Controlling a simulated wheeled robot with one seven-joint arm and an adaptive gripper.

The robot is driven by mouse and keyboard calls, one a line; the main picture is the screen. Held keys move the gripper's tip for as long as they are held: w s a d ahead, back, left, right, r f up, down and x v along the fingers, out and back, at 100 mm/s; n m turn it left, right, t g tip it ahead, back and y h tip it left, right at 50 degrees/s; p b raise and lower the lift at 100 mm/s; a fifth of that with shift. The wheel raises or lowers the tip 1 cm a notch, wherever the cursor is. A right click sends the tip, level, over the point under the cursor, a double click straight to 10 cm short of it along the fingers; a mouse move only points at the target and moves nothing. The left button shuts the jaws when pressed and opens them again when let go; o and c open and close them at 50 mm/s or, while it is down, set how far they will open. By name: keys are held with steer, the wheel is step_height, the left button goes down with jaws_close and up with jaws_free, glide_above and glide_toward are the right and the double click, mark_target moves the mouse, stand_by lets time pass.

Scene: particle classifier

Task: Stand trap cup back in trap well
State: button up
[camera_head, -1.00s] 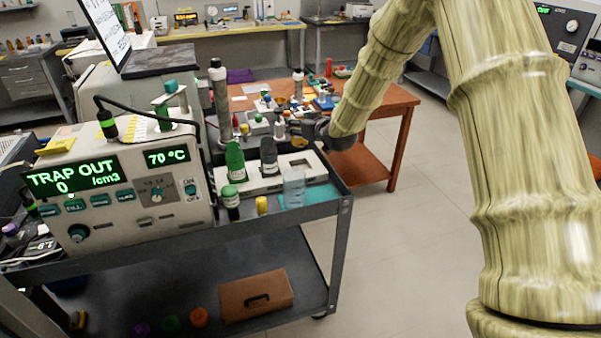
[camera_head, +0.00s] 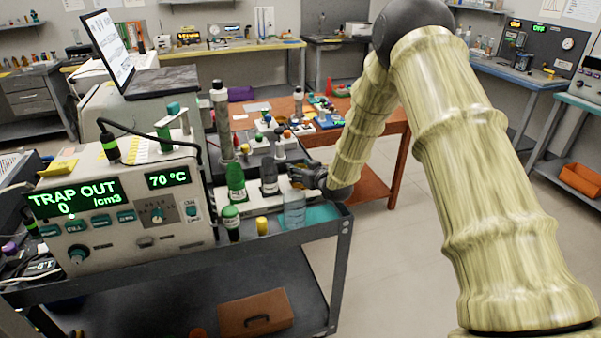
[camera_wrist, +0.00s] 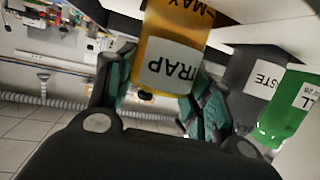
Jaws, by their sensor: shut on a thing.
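The trap cup (camera_wrist: 170,65) is amber with a pale TRAP label and MAX mark. In the wrist view it sits between the fingers of my gripper (camera_wrist: 165,92), which is shut on it. In the head view my gripper (camera_head: 300,176) is low over the right end of the white rack (camera_head: 262,203), behind a clear beaker (camera_head: 294,210). The trap well cannot be made out, and the cup is mostly hidden there. I cannot tell whether the cup touches the rack. The instrument display (camera_head: 72,197) reads TRAP OUT 0.
A dark WASTE bottle (camera_wrist: 258,82) and a green bottle (camera_wrist: 290,110) stand close beside the cup. A green-capped bottle (camera_head: 230,221) and a yellow-capped vial (camera_head: 262,227) stand at the cart's front. Open floor lies right of the cart (camera_head: 343,225).

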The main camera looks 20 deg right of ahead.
steer(key=shift+f, duration=0.6)
steer(key=shift+f, duration=0.2)
steer(key=o, duration=1)
steer(key=shift+o, duration=0.2)
steer(key=shift+r, duration=0.1)
steer(key=shift+r, duration=0.1)
steer(key=shift+b+v, duration=0.7)
steer(key=shift+v, duration=3.1)
